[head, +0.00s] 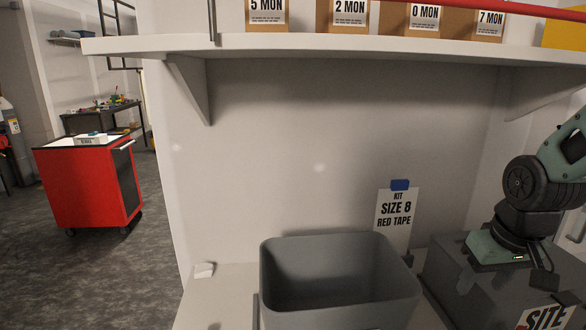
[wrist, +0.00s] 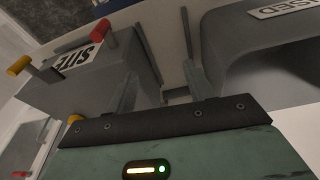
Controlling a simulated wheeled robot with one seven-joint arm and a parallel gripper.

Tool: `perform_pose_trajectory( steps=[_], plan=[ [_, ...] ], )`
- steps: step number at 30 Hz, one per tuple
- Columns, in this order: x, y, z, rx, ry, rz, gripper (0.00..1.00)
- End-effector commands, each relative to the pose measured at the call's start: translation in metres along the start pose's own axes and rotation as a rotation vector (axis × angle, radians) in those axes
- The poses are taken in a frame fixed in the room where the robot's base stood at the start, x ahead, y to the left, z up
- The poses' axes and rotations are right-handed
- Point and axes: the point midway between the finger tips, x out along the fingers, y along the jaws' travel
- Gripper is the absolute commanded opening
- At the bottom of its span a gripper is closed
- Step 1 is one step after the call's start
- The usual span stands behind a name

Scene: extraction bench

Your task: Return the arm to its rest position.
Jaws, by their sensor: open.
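My gripper (head: 540,280) is at the right of the head view, beside or above a grey box (head: 450,265) with a "SITE" label. Its green housing and small lit strip show there, and my arm rises out of the right edge. In the wrist view the gripper (wrist: 158,85) has its two grey fingers apart with nothing between them. The box (wrist: 95,85) shows beyond the fingers at the left, with red and yellow knobs. Whether the gripper touches the box cannot be told.
An open grey bin (head: 340,306) stands on the bench, left of the box. A card (head: 396,215) reading "KIT SIZE 8 RED TAPE" stands behind it. A shelf (head: 330,46) with labelled boxes hangs above. A red cart (head: 85,185) stands on open floor at left.

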Motion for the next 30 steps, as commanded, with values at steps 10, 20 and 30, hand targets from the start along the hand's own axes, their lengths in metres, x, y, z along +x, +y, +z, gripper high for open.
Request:
perform_pose_trajectory(
  steps=[10,20,30],
  plan=[
    [0.011,-0.094,0.066,-0.206,-0.037,-0.072,0.53],
    [0.008,-0.190,0.152,-0.588,-0.156,-0.131,0.53],
    [0.003,-0.203,0.172,-0.663,-0.182,-0.134,0.53]
  ],
)
